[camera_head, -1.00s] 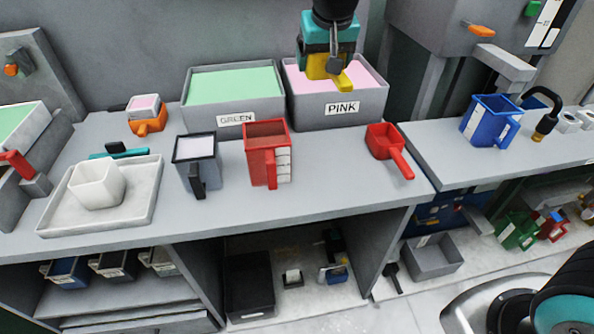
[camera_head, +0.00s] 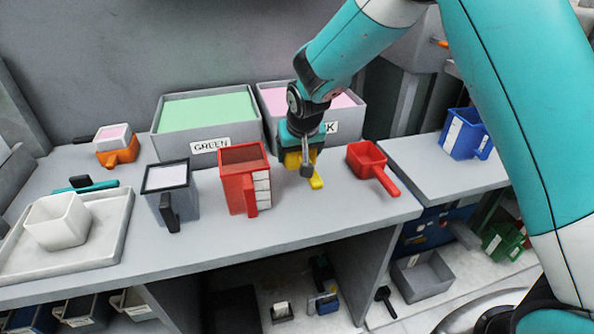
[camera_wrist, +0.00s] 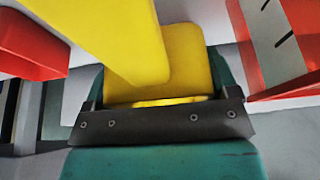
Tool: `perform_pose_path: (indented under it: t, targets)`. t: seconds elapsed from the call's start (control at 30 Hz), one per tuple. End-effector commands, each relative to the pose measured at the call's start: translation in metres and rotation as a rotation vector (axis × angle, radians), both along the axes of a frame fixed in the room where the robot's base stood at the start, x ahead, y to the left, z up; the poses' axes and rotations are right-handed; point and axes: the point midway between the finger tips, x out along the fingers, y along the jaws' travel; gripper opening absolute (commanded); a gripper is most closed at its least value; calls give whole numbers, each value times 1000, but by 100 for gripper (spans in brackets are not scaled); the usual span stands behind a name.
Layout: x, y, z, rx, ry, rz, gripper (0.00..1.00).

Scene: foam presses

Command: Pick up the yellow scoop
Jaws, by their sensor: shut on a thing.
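The yellow scoop (camera_head: 292,160) is in my gripper (camera_head: 301,150), just in front of the PINK bin (camera_head: 348,122). Its handle (camera_head: 317,183) points toward the front of the counter. In the wrist view the scoop (camera_wrist: 185,55) fills the middle, with my gripper's teal and dark jaw (camera_wrist: 160,125) against it. The scoop is low over the counter, between the red jug and the red scoop. I cannot tell whether it touches the counter. My gripper hides part of the scoop.
The red jug (camera_head: 236,185) stands close on the left and the red scoop (camera_head: 368,158) lies close on the right. The GREEN bin (camera_head: 168,142) stands behind. A grey jug (camera_head: 183,201) and a white tray (camera_head: 98,253) are further left. The counter front (camera_head: 315,215) is clear.

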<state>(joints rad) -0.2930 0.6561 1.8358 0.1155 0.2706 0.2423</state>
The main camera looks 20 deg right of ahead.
Motion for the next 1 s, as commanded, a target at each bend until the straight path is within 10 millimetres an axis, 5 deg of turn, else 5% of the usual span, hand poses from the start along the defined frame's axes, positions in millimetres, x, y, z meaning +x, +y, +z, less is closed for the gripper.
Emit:
perform_pose_path:
  t: [0.47, 0.87, 0.9, 1.0]
  targets:
    - [0, 2, -60, 1, 1, 1, 54]
    - [0, 2, -68, 1, -1, 1, 54]
    - [0, 2, -67, 1, -1, 1, 85]
    - [0, 2, -67, 1, -1, 1, 100]
